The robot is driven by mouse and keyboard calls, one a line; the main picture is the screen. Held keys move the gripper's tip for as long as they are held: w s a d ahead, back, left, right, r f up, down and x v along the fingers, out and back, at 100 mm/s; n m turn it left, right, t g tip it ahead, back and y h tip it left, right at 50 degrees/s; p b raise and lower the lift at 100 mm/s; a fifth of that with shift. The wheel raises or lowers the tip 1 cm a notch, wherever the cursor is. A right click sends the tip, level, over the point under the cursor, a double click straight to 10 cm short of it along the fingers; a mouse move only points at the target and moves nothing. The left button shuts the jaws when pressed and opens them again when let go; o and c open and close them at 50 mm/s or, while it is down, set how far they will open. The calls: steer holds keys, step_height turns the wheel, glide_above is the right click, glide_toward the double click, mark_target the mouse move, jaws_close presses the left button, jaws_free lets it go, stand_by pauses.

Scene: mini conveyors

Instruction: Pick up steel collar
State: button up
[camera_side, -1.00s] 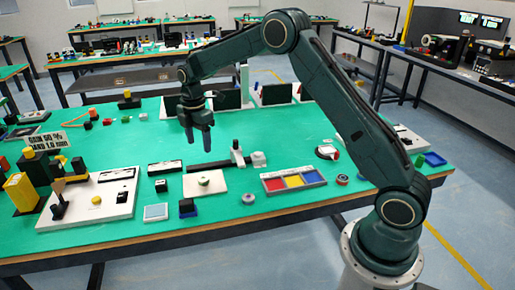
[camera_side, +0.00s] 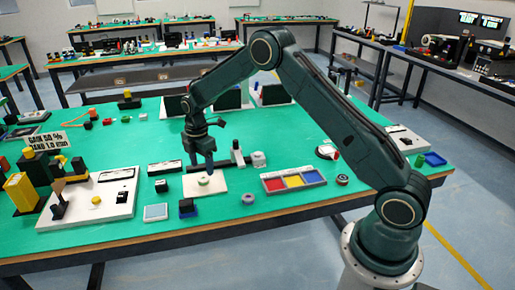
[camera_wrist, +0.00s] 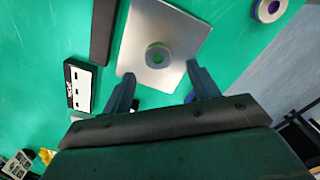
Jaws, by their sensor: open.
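A grey ring-shaped collar with a green centre (camera_wrist: 157,55) lies on a pale square plate (camera_wrist: 175,22). The collar also shows small in the side view (camera_side: 204,181). A second grey ring with a purple centre (camera_wrist: 268,9) lies apart on the green table, also seen in the side view (camera_side: 248,198). I cannot tell for certain which is the steel collar. My gripper (camera_wrist: 162,74) is open and empty, pointing down above the plate. In the wrist view the green-centred collar sits just beyond the space between the fingertips.
A black bar with an upright post (camera_side: 237,153) stands close behind the plate. A tray with red, yellow and blue sections (camera_side: 293,180) lies to the right. A white board with small fixtures (camera_side: 90,208) is at the left. Small blocks (camera_side: 187,207) lie in front.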

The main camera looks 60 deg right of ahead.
mark_target(202, 179)
steer(key=shift+w+a+f, duration=0.1)
steer(key=shift+f, duration=1.2)
steer(key=shift+w+a+f, duration=0.1)
steer(key=shift+f, duration=1.2)
steer(key=c, duration=1.2)
steer(key=shift+o, duration=0.2)
steer(key=shift+r, duration=0.2)
step_height(202, 179, up, 20)
steer(key=shift+f, duration=0.15)
steer(key=shift+f, duration=0.1)
